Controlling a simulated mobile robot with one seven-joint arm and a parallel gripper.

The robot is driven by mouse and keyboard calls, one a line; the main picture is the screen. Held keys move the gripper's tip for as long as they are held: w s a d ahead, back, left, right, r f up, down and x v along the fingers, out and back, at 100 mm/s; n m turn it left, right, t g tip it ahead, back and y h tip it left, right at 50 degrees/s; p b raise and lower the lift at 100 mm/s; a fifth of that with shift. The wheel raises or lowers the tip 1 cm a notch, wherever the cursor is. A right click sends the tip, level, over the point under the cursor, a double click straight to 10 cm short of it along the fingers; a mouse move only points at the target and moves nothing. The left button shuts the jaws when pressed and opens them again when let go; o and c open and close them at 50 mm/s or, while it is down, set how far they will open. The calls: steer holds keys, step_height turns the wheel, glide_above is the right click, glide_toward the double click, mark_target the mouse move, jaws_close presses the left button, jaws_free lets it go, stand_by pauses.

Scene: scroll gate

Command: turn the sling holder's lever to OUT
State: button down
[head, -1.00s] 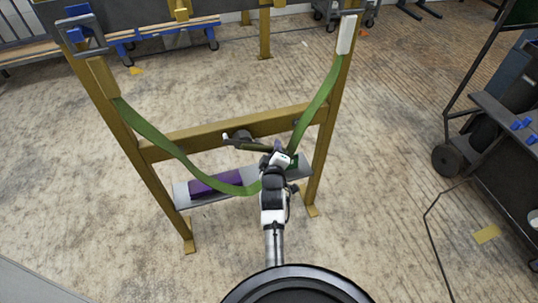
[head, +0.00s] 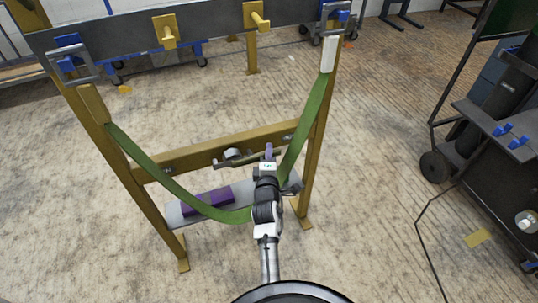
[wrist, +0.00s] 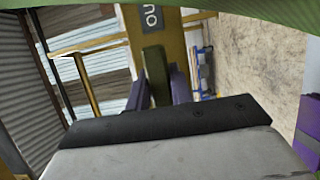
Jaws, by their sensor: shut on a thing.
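The sling (head: 155,172) is a green strap that hangs in a loop between the two posts of a yellow frame. The holder's lever (head: 226,163) is a dark olive bar at a pale round hub (head: 232,154) on the crossbeam. In the wrist view the purple fingers of my gripper (wrist: 158,88) are shut on the olive lever (wrist: 155,68). A dark label (wrist: 148,17) with white letters, partly cut off, shows just beyond it.
A grey shelf (head: 172,217) with a purple block (head: 207,200) lies below the crossbeam (head: 190,158). A dark cart (head: 500,170) stands at the right.

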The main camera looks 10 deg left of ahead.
steer(key=shift+r, duration=0.15)
steer(key=c, duration=1.2)
jaws_free()
steer(key=shift+c, duration=0.2)
steer(key=shift+s, duration=0.2)
